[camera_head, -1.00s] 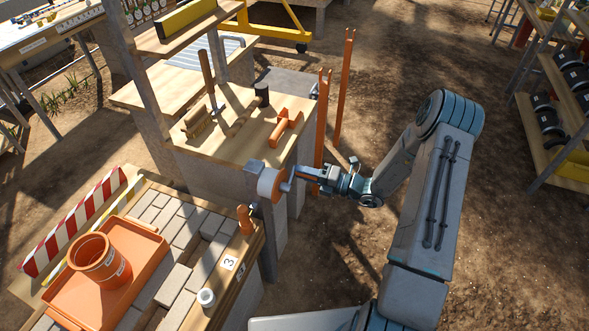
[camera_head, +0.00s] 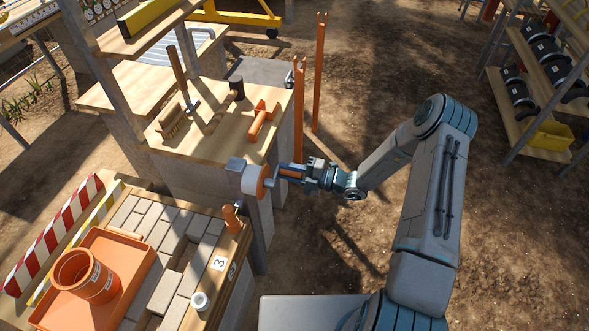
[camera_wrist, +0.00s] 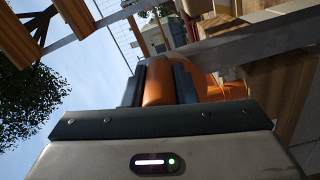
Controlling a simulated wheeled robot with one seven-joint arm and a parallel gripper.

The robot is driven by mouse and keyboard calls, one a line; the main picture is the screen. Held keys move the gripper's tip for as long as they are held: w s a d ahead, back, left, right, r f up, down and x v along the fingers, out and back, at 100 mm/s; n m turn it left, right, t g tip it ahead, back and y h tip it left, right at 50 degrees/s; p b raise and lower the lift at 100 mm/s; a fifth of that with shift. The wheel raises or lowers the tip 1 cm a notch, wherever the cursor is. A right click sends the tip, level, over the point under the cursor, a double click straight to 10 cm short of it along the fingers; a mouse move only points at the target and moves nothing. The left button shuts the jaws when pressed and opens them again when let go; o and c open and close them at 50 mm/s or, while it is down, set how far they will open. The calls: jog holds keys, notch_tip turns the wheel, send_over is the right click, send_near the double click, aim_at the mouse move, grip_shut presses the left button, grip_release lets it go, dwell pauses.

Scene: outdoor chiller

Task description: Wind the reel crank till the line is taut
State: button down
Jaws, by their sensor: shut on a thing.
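The reel (camera_head: 254,181), grey-white with an orange face, sits on a grey post between the two benches in the head view. A short crank joins its right side. My gripper (camera_head: 290,173) is to the right of the reel and shut on the orange crank handle. In the wrist view the crank handle (camera_wrist: 158,82) lies between my two dark fingers, and the orange reel (camera_wrist: 212,86) shows just behind. Part of the handle is hidden by the fingers. I cannot make out the line or tell how tight it is.
A wooden bench holds a brush (camera_head: 172,122), a mallet (camera_head: 228,100) and an orange tool (camera_head: 262,120). The nearer bench carries paving blocks, an orange tray (camera_head: 135,262) and an orange bucket (camera_head: 85,275). Orange posts (camera_head: 319,75) stand behind my gripper. Bare ground lies to the right.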

jog(key=c, duration=1.2)
grip_release()
jog(key=shift+o, duration=0.2)
jog(key=b+v, duration=0.2)
jog(key=v, duration=1.2)
jog(key=shift+a, duration=0.1)
